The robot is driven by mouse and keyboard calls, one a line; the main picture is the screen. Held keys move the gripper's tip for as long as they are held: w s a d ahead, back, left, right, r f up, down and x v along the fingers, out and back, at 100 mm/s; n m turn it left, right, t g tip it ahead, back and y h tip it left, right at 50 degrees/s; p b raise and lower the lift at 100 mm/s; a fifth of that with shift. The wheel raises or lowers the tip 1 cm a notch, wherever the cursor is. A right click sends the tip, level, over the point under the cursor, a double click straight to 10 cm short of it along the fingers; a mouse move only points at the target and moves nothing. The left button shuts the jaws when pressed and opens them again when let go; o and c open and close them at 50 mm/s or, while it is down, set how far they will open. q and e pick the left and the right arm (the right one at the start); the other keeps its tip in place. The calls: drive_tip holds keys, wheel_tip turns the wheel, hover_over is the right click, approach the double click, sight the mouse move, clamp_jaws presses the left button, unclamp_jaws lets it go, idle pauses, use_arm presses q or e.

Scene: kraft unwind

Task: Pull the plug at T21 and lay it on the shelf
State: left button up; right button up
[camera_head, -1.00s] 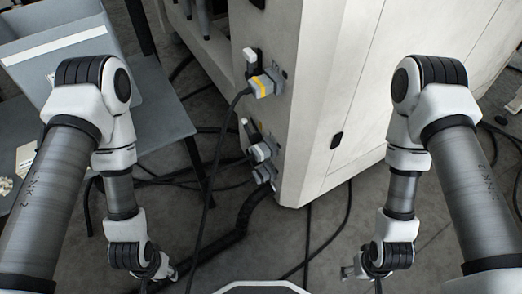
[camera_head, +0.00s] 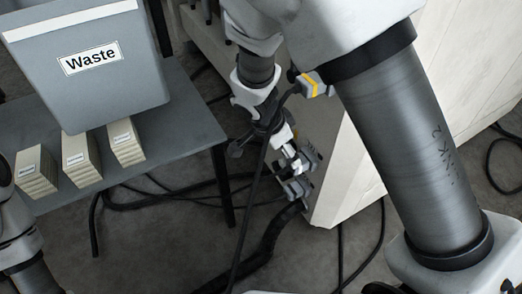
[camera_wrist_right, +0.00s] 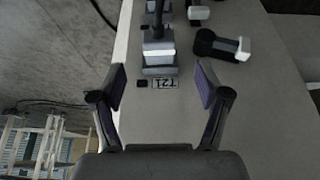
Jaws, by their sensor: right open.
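In the right wrist view, the grey plug with a white band (camera_wrist_right: 158,55) sits in its socket on the cabinet face, its dark cable running upward. The T21 label (camera_wrist_right: 165,83) shows upside down beside it. My right gripper (camera_wrist_right: 160,76) is open and empty, its fingers spread to either side of the label, short of the plug. In the head view, my right wrist and gripper (camera_head: 270,128) hang at the cabinet's left face, partly hiding the plugs. The grey shelf (camera_head: 185,128) is at the left. My left gripper is out of view.
A grey Waste bin (camera_head: 95,75) and several box stacks (camera_head: 80,160) occupy the shelf; its right end is bare. A yellow-striped plug (camera_head: 316,85) sits higher on the cabinet (camera_head: 345,165). A black lever with a white tip (camera_wrist_right: 220,46) is beside the T21 plug. Cables hang nearby.

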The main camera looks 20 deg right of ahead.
drive_tip(key=b+x, duration=0.4)
drive_tip(key=x, duration=0.2)
drive_tip(key=shift+f, duration=0.4)
drive_tip(key=shift+d+f, duration=0.2)
drive_tip(key=shift+d, duration=0.05)
clamp_jaws()
drive_tip(key=shift+a+r, duration=0.1)
